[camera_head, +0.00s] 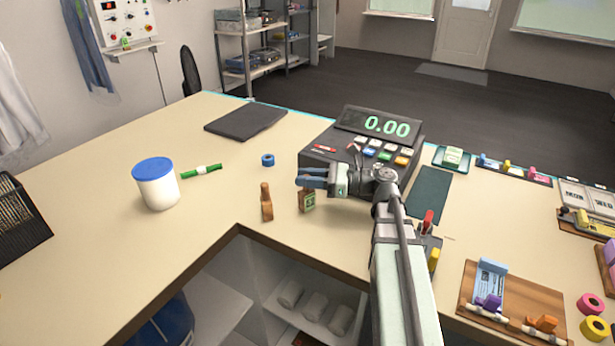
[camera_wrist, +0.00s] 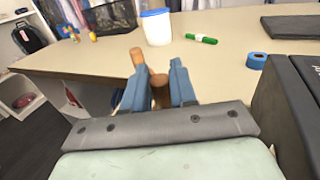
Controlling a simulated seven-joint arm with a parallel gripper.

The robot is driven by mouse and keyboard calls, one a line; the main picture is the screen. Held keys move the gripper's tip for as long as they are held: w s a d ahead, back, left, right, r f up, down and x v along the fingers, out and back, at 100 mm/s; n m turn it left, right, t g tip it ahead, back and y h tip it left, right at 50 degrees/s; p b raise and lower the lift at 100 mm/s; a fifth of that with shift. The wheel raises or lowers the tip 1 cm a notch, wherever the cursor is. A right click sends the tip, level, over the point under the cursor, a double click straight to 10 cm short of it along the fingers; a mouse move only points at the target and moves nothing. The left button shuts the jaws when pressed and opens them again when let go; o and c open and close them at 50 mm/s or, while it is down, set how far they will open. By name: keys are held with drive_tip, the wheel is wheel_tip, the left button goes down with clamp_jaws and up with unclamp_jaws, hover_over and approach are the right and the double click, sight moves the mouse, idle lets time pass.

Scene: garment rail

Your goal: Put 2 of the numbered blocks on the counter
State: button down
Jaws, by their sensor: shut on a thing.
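My gripper (camera_head: 312,181) has blue fingers and is shut on a brown wooden block with a green face (camera_head: 307,201). The mark on that face is too small to read. In the wrist view my gripper (camera_wrist: 160,84) has the block's round brown top (camera_wrist: 160,92) between its fingertips; the fingers hide part of it. I cannot tell whether the block touches the counter (camera_head: 225,180). A second brown block with a narrow upright top (camera_head: 267,203) stands on the counter to the left, near the inner edge. It also shows behind the left finger in the wrist view (camera_wrist: 138,57). No number is visible on it.
A register (camera_head: 380,125) reading 0.00 stands behind my gripper. A wooden tray (camera_head: 530,300) is at right. The counter's left part is largely free.

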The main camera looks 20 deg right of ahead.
drive_tip(key=shift+f, duration=0.25)
drive_tip(key=c, duration=0.8)
unclamp_jaws()
drive_tip(key=shift+s+d, duration=0.15)
drive_tip(key=shift+d, duration=0.35)
drive_tip(key=shift+s+d+r, duration=0.25)
drive_tip(key=shift+d+r, duration=0.35)
drive_tip(key=shift+r, duration=0.55)
drive_tip(key=shift+s+d+r, duration=0.3)
drive_tip(key=shift+d+r, duration=0.3)
drive_tip(key=shift+r, duration=0.6)
drive_tip(key=shift+s+d+r, duration=0.25)
drive_tip(key=shift+d+r, duration=0.35)
drive_tip(key=shift+r, duration=0.55)
